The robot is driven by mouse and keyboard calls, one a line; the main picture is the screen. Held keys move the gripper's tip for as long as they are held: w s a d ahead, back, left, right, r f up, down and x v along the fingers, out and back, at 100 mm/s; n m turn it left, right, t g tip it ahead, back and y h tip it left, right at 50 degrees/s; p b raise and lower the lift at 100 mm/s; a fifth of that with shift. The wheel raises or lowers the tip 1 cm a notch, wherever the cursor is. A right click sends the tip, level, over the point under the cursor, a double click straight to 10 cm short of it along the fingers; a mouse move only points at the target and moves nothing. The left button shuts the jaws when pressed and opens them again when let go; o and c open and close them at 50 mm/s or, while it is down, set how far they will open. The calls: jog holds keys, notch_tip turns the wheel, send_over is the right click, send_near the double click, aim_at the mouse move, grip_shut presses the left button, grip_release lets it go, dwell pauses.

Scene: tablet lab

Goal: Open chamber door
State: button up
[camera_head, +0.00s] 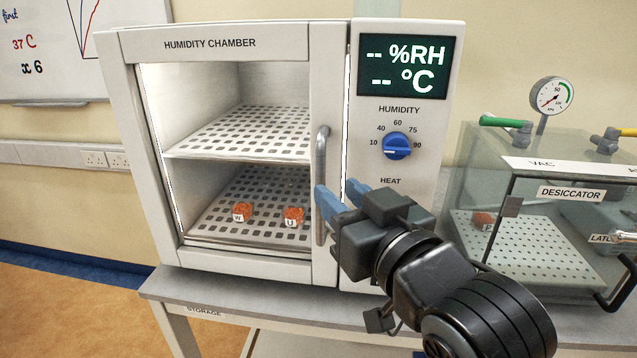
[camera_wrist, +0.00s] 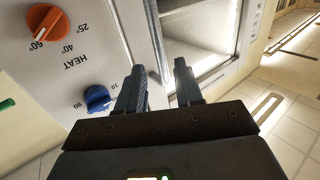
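The humidity chamber (camera_head: 210,44) is a white box with a glass-fronted door (camera_head: 326,90) that looks shut. An upright grey bar handle (camera_head: 322,150) is on the door's right edge. My gripper (camera_head: 342,196) is at the handle's lower half, its blue fingers pointing at the door. One finger overlaps the handle in the head view; the other is to its right. In the wrist view my gripper (camera_wrist: 160,85) has its fingers apart, with the handle (camera_wrist: 156,40) running down toward the gap between them. I cannot tell whether either finger touches it.
Two orange-topped pieces (camera_head: 242,211) (camera_head: 293,216) are on the chamber's lower shelf. The control panel with a blue humidity knob (camera_head: 396,146) is right of the door. A desiccator (camera_head: 570,192) stands close on the right. The floor in front, at left, is clear.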

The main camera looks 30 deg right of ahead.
aim_at(323, 179)
jog(key=shift+w+f+b, duration=0.15)
jog(key=shift+w+b, duration=0.75)
jog(key=shift+b, duration=0.35)
jog(key=w, duration=0.3)
jog(key=shift+w+d+r, duration=0.1)
jog(key=shift+r, duration=0.1)
jog(key=shift+w, duration=0.8)
grip_shut()
